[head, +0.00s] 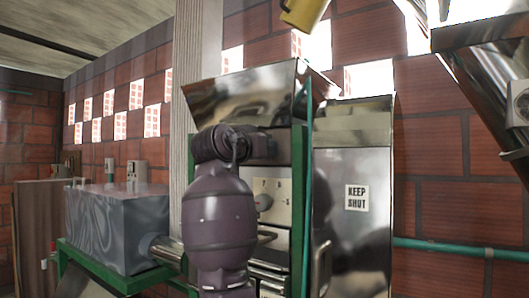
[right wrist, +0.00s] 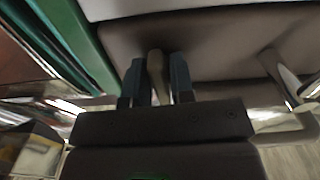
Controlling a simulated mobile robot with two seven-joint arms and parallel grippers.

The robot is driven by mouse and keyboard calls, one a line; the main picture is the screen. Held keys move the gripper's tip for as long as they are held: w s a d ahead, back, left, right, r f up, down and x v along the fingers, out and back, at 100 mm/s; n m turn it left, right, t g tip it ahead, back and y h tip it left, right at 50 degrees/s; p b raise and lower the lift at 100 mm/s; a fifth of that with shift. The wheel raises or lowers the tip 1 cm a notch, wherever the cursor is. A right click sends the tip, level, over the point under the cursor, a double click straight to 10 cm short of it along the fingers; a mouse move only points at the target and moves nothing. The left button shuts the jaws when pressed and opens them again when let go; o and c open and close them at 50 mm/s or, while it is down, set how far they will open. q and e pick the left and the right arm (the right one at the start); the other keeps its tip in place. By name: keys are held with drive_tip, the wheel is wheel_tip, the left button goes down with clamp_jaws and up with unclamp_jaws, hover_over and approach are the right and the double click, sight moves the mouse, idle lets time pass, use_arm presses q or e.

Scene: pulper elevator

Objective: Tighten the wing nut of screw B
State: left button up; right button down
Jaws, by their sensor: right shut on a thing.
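In the right wrist view, my right gripper (right wrist: 156,82) has its two dark fingers closed on a narrow olive-brown piece, which looks like the wing nut (right wrist: 156,66). The piece stands upright between the fingers, against a dull metal surface. Its base and any screw under it are hidden, and no letter B is readable. In the head view, a dark purple arm of mine rises in front of the machine (head: 245,88), and its gripper is hidden. My left gripper is in neither view.
A grey box (head: 118,226) stands on a green frame at left. In the right wrist view, a curved metal handle (right wrist: 283,80) is at right.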

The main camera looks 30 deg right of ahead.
drive_tip(key=shift+m, duration=0.4)
drive_tip(key=c, duration=1)
unclamp_jaws()
drive_tip(key=shift+c, duration=0.2)
drive_tip(key=shift+a, duration=0.1)
drive_tip(key=b+v, duration=0.1)
drive_tip(key=v, duration=0.9)
drive_tip(key=shift+s+a+b, duration=0.15)
drive_tip(key=shift+a+b, duration=0.1)
drive_tip(key=shift+b, duration=0.05)
